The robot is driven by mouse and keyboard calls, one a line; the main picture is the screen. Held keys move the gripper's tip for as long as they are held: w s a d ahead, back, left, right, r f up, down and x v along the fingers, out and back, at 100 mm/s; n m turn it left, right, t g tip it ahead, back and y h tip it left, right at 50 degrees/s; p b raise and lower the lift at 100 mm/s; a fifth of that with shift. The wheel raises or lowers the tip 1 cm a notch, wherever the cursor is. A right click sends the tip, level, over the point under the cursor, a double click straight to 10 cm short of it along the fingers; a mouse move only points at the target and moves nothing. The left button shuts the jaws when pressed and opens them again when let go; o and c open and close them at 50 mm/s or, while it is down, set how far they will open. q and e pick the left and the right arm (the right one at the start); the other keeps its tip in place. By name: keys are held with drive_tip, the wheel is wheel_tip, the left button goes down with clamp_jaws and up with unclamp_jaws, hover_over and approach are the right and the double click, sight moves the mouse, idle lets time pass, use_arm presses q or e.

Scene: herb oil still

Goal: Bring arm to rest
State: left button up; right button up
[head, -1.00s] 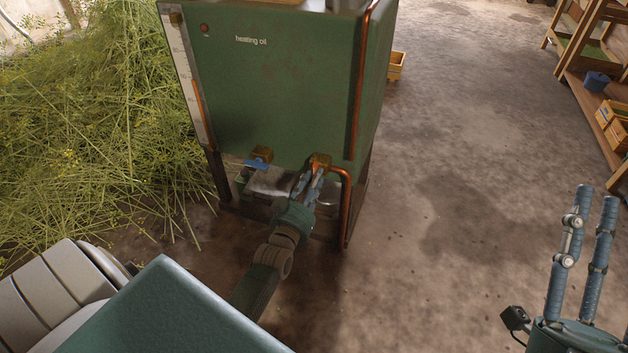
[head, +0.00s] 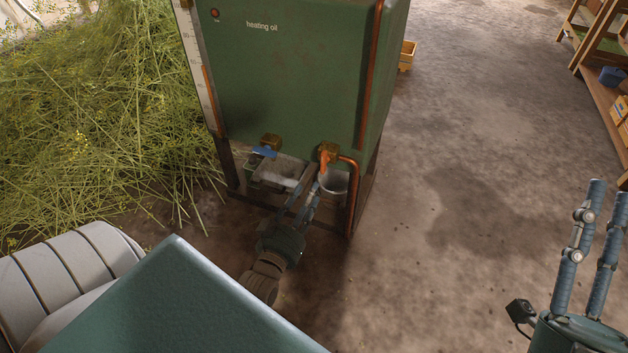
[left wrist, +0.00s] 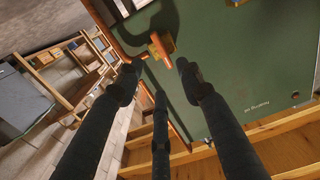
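My left gripper (head: 308,186) is in front of the lower part of the green heating oil tank (head: 290,75), below the right-hand brass tap (head: 329,151) with its orange handle. In the left wrist view the fingers of my left gripper (left wrist: 158,75) are spread with nothing between them, and the tap (left wrist: 161,46) shows just beyond their tips. My right gripper (head: 606,190) is at the lower right of the head view. Its two visible fingers point up, apart and empty.
A tap with a blue handle (head: 263,151) sits left of the orange one. A metal can (head: 334,181) stands under the orange-handled tap. Cut herbs (head: 90,120) are heaped at the left. Wooden shelving (head: 597,85) stands at the far right.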

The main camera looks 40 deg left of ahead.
use_arm(q)
drive_tip(key=shift+s+d, duration=0.2)
drive_tip(key=shift+s, duration=0.4)
